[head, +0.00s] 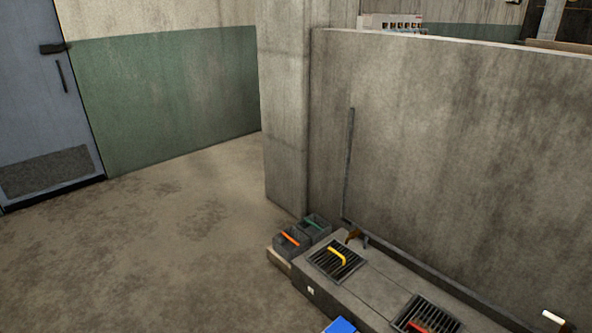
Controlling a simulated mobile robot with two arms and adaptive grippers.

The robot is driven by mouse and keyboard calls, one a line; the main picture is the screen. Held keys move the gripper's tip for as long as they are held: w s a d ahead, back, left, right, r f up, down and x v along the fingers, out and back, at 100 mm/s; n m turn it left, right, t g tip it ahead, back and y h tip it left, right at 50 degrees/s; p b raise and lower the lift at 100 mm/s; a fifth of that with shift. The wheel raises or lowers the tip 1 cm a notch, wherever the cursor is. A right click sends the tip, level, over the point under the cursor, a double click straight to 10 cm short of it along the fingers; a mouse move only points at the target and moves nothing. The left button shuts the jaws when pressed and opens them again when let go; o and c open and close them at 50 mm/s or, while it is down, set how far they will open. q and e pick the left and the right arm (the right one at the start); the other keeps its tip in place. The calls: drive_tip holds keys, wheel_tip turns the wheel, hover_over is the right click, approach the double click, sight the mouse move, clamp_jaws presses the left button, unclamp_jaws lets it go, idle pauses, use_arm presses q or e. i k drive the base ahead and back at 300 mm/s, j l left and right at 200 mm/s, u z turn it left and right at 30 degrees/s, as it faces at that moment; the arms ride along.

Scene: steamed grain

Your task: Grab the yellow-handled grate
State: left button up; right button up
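The yellow-handled grate (322,262) is a dark barred square set in the top of a low concrete bench (365,288) at the lower right of the head view. Its yellow handle (337,256) stands up across the bars. Neither of my grippers shows in this view, and nothing is seen touching the grate.
A second grate (428,318) with a red handle lies nearer on the bench. Dark bins with orange (291,239) and green (315,222) handles stand at its far end. A blue object (340,326) is at the bottom edge. A concrete wall (450,150) rises behind; floor on the left is clear.

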sight(344, 261)
drive_tip(key=i+j+u, duration=0.1)
drive_tip(key=i+u, duration=0.35)
drive_tip(key=i, duration=0.3)
drive_tip(key=i+l+u, duration=0.15)
drive_tip(key=i+u, duration=0.35)
drive_tip(key=i, duration=0.25)
drive_tip(key=i+z, duration=0.4)
drive_tip(key=i+j+z, duration=0.2)
drive_tip(key=i+z, duration=0.15)
drive_tip(key=i, duration=0.2)
